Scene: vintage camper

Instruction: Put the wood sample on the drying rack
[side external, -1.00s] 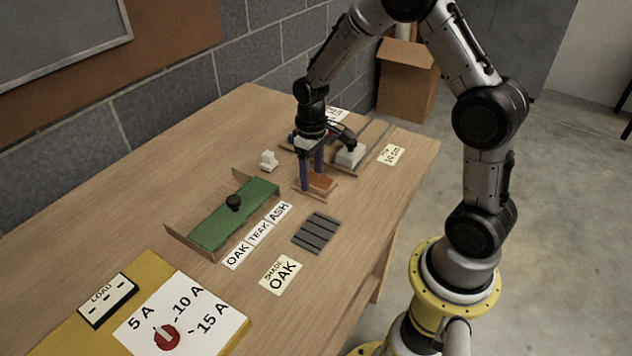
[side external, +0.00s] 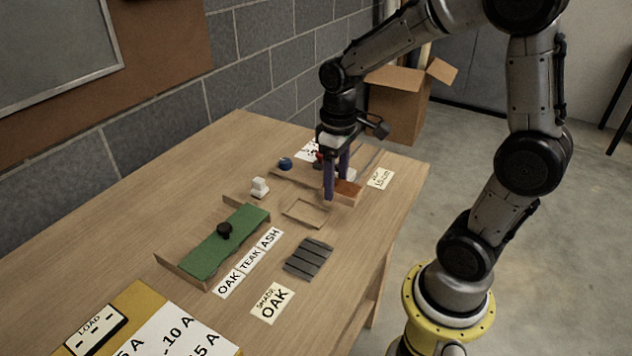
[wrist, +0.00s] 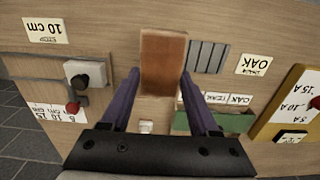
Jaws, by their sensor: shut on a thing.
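The wood sample is an orange-brown block (side external: 348,191), held above the table; it also shows between the fingers in the wrist view (wrist: 163,62). My gripper (side external: 337,188) is shut on it, with dark purple fingers on either side. The drying rack appears to be the dark grey slatted piece (side external: 308,258), lying flat and empty on the table; it also shows right of the block in the wrist view (wrist: 207,56). A shallow wooden frame (side external: 293,212) lies empty between the block and the rack.
A green panel with a black knob (side external: 205,250) lies beside an OAK, TEAK, ASH strip (side external: 248,262). A SHADE OAK card (side external: 271,303) lies in front of the rack. A white block (side external: 260,187) and a blue knob (side external: 285,163) stand farther back. A cardboard box (side external: 400,110) stands behind the table.

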